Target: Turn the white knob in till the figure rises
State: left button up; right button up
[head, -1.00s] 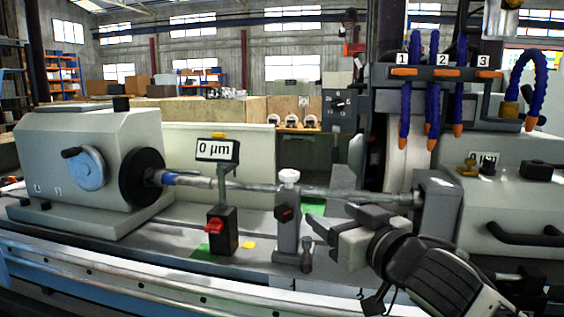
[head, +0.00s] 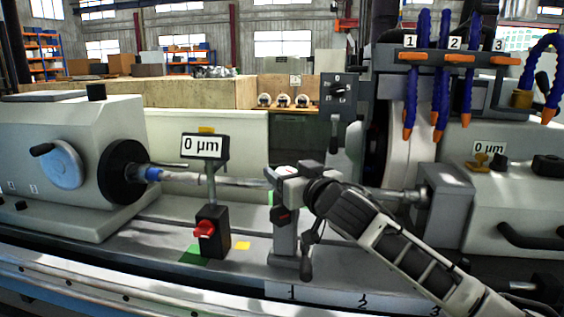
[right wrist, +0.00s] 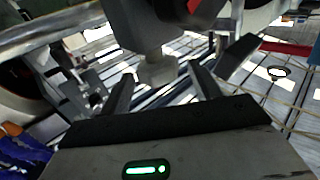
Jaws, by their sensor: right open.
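The white knob (right wrist: 157,70) shows in the right wrist view, between the two fingers of my open right gripper (right wrist: 162,82); I cannot tell whether they touch it. In the head view my right gripper (head: 283,174) is at the top of the grey post (head: 285,238) and hides the knob. The gauge display (head: 204,146) left of the post reads 0 µm. It stands on a black base with a red switch (head: 205,229). My left gripper is not in view.
A long shaft (head: 225,181) runs from the left headstock (head: 75,150) to the grey block (head: 444,203) at right, passing close by my gripper. Blue coolant hoses (head: 445,75) hang at upper right. A second display (head: 488,149) on the right reads 0 µm.

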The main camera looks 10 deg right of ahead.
jog(key=shift+x, duration=1.6)
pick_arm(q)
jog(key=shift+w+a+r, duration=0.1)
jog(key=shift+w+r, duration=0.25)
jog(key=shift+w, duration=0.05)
